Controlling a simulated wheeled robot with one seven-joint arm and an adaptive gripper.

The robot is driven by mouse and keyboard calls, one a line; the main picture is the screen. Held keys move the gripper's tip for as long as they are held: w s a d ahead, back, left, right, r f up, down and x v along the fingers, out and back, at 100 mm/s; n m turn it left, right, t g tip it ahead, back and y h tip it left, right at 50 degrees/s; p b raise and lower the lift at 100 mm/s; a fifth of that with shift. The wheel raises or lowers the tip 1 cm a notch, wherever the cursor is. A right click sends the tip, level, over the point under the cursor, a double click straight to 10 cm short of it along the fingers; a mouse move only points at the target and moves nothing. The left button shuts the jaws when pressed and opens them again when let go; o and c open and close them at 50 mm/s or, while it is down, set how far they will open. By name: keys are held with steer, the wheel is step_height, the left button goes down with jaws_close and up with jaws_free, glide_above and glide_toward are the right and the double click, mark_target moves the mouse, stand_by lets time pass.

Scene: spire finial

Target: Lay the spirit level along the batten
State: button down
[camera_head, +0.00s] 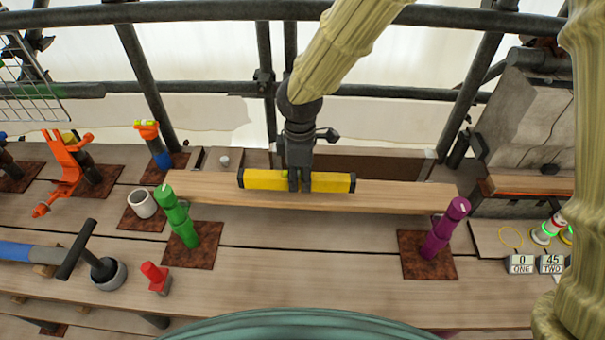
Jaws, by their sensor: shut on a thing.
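The yellow spirit level (330,182) with black ends lies lengthwise left to right over the middle of the wooden batten (410,195). My gripper (300,184) points down and is shut on the level near its middle. The level runs roughly parallel to the batten. I cannot tell whether its underside touches the batten or is slightly above it. The fingers hide a small part of the level.
A green post (178,217) and a purple post (444,228) stand on brown plates in front of the batten's ends. A white mug (142,203), a black-handled tool (105,270) and a red-topped item (155,277) are at left. Scaffold tubes cross behind. The front middle planks are clear.

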steer(key=shift+w+f, duration=0.1)
steer(key=shift+w, duration=0.7)
steer(key=shift+w+d+p, duration=0.15)
steer(key=shift+w+p, duration=0.1)
steer(key=shift+p, duration=0.05)
steer(key=shift+w+f+p, duration=0.15)
steer(key=shift+f+p, duration=0.75)
steer(key=shift+f, duration=0.85)
steer(key=c, duration=1.2)
jaws_free()
steer(key=shift+f, duration=0.1)
steer(key=shift+o, duration=0.2)
step_height(320, 180, up, 12)
steer(key=b, duration=0.3)
